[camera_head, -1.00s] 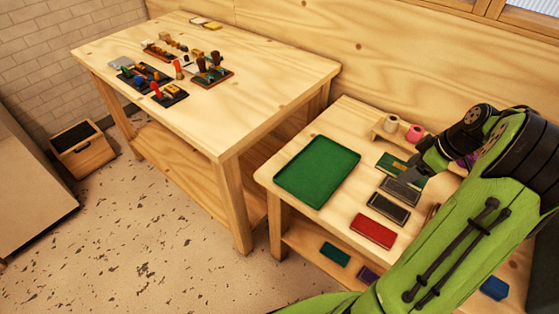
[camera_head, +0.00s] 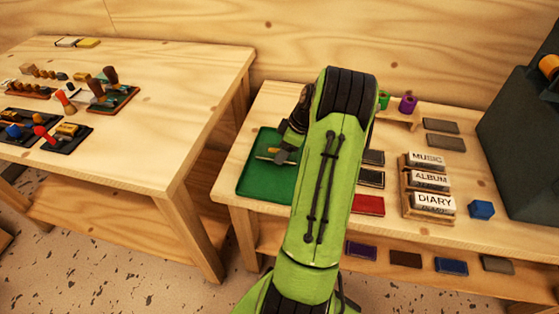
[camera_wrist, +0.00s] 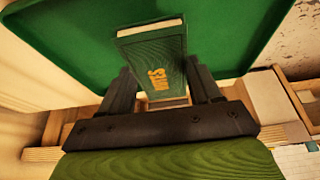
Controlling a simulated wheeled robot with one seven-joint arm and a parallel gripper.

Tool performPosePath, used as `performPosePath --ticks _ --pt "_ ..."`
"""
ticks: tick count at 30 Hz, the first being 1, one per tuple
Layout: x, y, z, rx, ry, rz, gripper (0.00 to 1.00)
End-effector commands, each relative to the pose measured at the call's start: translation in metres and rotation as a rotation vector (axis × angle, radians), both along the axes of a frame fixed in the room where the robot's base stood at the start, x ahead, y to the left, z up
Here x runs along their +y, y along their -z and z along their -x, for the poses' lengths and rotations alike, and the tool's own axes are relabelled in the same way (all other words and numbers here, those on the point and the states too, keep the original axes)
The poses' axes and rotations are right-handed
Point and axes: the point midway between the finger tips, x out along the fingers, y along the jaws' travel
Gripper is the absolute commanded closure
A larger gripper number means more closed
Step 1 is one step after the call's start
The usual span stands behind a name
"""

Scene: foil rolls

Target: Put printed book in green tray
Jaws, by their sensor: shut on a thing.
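The printed book (camera_wrist: 152,62) is dark green with gold print on its cover and pale page edges. My gripper (camera_wrist: 158,84) is shut on it, one finger at each side. The green tray (camera_wrist: 225,35) lies behind the book in the wrist view. In the head view the green tray (camera_head: 248,183) lies at the left end of the right-hand table, partly hidden by my arm. There my gripper (camera_head: 282,155) is over the tray. I cannot tell the exact gap between book and tray.
A red book (camera_head: 368,205) and dark books lie right of my arm. A rack with MUSIC, ALBUM and DIARY labels (camera_head: 430,180), a blue block (camera_head: 481,209) and a dark bin (camera_head: 520,140) stand further right. Another table (camera_head: 150,120) with tools is at the left.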

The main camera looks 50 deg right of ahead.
Motion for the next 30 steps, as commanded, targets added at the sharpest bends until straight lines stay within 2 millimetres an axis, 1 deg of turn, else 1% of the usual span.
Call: performPosePath --ticks 1,4,6,11,15,16,20,21,27,29,30 --pt "0.001 0.014 0.000 0.001 -0.002 -0.003 0.69" --pt "0.001 0.034 0.000 0.002 -0.001 -0.004 0.69" --pt "0.001 0.037 0.000 0.000 -0.002 -0.002 0.69" --pt "0.000 0.035 0.000 0.000 -0.001 0.000 0.69" --pt "0.000 0.039 0.000 0.000 -0.001 0.000 0.69" --pt "0.000 0.039 0.000 0.000 -0.001 0.000 0.34" --pt "0.001 0.038 0.000 0.001 -0.002 -0.001 0.14" --pt "0.001 0.038 0.000 0.001 -0.002 -0.001 0.11" --pt "0.001 0.038 0.000 0.001 -0.002 -0.002 0.11" --pt "0.001 0.034 0.000 0.000 -0.002 -0.003 0.11" --pt "0.000 0.029 0.002 0.000 -0.001 0.000 0.11"
